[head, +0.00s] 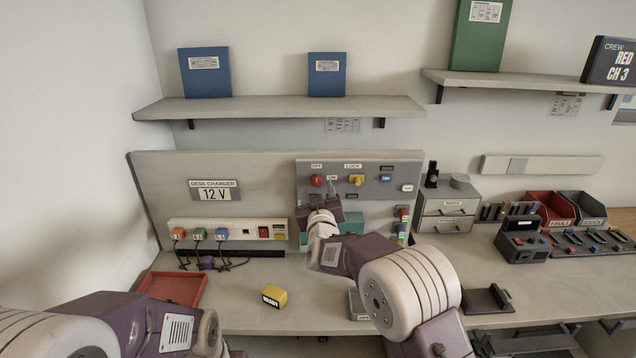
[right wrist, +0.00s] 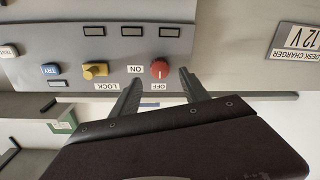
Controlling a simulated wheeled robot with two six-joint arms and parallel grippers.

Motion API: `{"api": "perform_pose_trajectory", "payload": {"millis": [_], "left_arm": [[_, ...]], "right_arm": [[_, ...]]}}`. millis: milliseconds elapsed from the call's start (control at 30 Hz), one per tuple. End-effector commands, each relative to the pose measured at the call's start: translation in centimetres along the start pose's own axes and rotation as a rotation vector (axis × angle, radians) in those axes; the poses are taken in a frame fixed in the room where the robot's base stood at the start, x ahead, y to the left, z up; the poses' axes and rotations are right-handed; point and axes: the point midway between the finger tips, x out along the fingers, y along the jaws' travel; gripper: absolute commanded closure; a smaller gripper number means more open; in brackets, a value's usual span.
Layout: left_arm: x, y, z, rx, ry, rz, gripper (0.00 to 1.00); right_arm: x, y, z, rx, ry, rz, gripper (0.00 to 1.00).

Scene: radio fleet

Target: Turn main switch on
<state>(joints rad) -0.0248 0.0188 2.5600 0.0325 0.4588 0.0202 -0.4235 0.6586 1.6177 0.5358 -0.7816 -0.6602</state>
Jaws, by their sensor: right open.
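The main switch appears to be the red round knob (head: 317,181) on the grey panel (head: 374,171) at the back of the desk. It sits by the small OFF and ON labels. In the right wrist view, which is turned over, the red knob (right wrist: 160,69) lies between and just beyond the two dark fingertips. My right gripper (head: 324,203) is open and empty, just below the knob. I cannot tell whether a finger touches it. My left arm shows at the lower left, but its fingers are out of sight.
A yellow LOCK knob (head: 356,180) and a blue TRY button (head: 385,178) sit close to the right. A charger strip (head: 228,231) with plugs is at the left. A red tray (head: 172,288) and a yellow READY block (head: 274,296) are on the desk. A shelf (head: 280,107) overhangs above.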

Motion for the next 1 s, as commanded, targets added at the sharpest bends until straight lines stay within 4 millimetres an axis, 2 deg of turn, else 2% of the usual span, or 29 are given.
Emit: {"api": "perform_pose_trajectory", "payload": {"millis": [100, 200, 333, 567, 667, 767, 800, 1000], "left_arm": [[-0.8, 0.0, -0.1, 0.0, 0.0, 0.0, 0.64], [-1.0, 0.0, -0.1, 0.0, 0.0, 0.0, 0.64], [-1.1, 0.0, -0.1, 0.0, 0.0, 0.0, 0.64], [-1.0, 0.0, -0.1, 0.0, 0.0, 0.0, 0.64], [-1.0, 0.0, -0.1, 0.0, 0.0, 0.0, 0.64], [-1.0, 0.0, -0.1, 0.0, 0.0, 0.0, 0.64], [-1.0, 0.0, -0.1, 0.0, 0.0, 0.0, 0.64], [-0.8, 0.0, -0.1, 0.0, 0.0, 0.0, 0.64]], "right_arm": [[2.1, 0.1, -0.1, -0.001, -0.001, 0.001, 0.47], [3.3, 0.1, -0.1, 0.001, -0.001, 0.0, 0.47], [4.0, 0.0, 0.0, 0.0, -0.001, 0.0, 0.47], [4.1, 0.0, 0.0, 0.0, -0.001, 0.0, 0.47], [4.1, 0.0, 0.0, 0.0, 0.0, 0.0, 0.69], [4.1, 0.0, 0.0, 0.0, -0.001, 0.0, 0.97], [4.1, 0.0, 0.0, 0.0, -0.001, -0.001, 1.0], [4.0, 0.0, 0.1, 0.012, 0.0, -0.001, 1.0]]}}
